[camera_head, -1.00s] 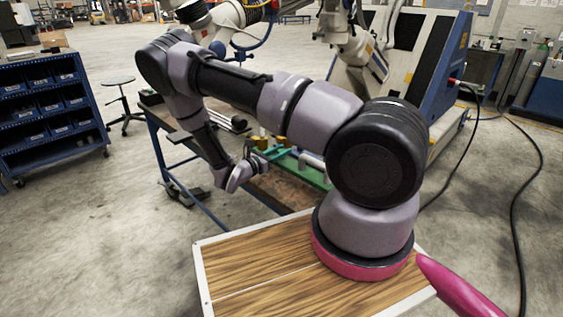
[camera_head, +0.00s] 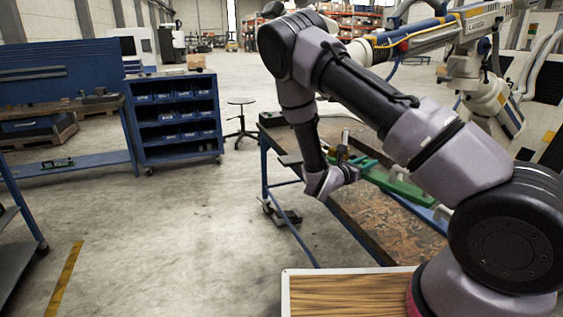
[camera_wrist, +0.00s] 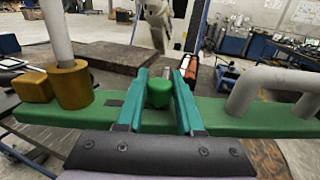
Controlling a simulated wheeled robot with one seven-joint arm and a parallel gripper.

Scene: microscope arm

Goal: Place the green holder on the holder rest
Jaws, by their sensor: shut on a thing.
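My gripper (camera_wrist: 159,80) has two teal fingers, shut on the upright green knob of the green holder (camera_wrist: 238,118). The holder is a long green bar running across the wrist view below and beyond the fingers. A brass block and brass collar with a pale post stand on its left, and a grey bent handle on its right. In the head view the holder (camera_head: 398,186) shows over the bench beside my gripper, partly behind my arm. I cannot tell whether it touches the bench. I cannot make out the holder rest for certain.
The workbench (camera_head: 375,217) has a worn brown top and blue legs. A blue bin rack (camera_head: 178,118), a stool (camera_head: 241,103) and a blue bench (camera_head: 70,93) stand to the left. Open floor lies between.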

